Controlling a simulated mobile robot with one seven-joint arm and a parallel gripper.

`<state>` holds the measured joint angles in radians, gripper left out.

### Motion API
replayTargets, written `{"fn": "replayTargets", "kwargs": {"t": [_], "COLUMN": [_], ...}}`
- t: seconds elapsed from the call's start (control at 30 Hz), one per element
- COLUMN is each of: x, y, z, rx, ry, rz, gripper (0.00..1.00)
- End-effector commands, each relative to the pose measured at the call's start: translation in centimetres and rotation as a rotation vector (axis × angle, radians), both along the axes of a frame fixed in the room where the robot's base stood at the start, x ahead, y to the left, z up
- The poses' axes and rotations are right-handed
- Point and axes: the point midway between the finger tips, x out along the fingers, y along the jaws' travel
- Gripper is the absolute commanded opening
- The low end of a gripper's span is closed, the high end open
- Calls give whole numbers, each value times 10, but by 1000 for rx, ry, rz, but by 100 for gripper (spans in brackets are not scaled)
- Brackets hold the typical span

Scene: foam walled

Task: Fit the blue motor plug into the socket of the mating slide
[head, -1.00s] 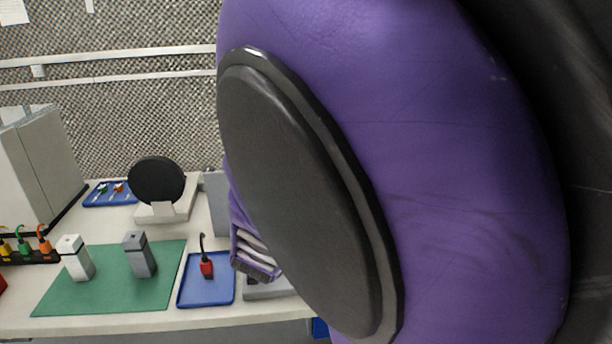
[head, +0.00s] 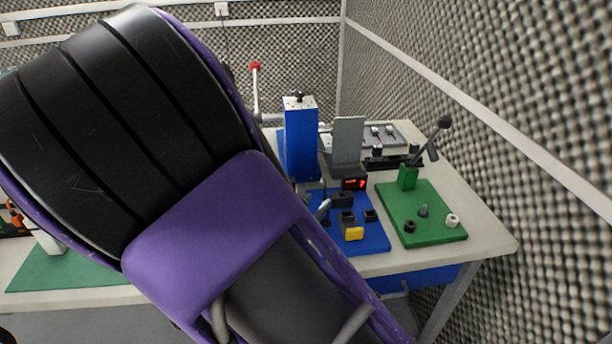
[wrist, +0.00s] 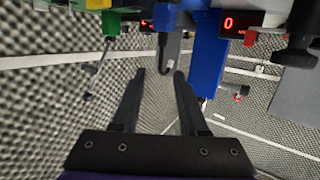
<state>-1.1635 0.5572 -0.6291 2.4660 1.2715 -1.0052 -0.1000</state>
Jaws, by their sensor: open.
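A blue block (wrist: 165,18) with a black cable shows at the top of the wrist view, which appears upside down; it looks like the blue motor plug. My gripper (wrist: 160,74) is open, and its two black fingers point toward this cable. The cable lies between the fingertips in the picture, but I cannot tell the depth. In the head view, a blue base plate (head: 373,241) carries black blocks and a yellow block (head: 354,233). This may be the mating slide station; I cannot make out its socket. My arm hides my gripper and the plug there.
A tall blue column (head: 301,140) stands behind the blue plate, near a small red display (head: 354,183). A green board (head: 437,232) with a lever and small parts is to the right. A green mat (head: 75,273) lies left, partly behind my arm.

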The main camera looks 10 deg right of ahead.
Motion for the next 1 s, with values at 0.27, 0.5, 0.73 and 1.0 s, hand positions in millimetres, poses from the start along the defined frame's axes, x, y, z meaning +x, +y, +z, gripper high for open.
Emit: {"fn": "replayTargets", "kwargs": {"t": [0.27,0.5,0.73,1.0], "x": [34,51,76,79], "y": [-23,-35,-51,-52], "z": [-9,-14,-19,-20], "rx": [1,-2,0,1], "ry": [0,0,-1,-1], "rz": [-1,-3,0,1], "gripper": [43,43,43,43]}}
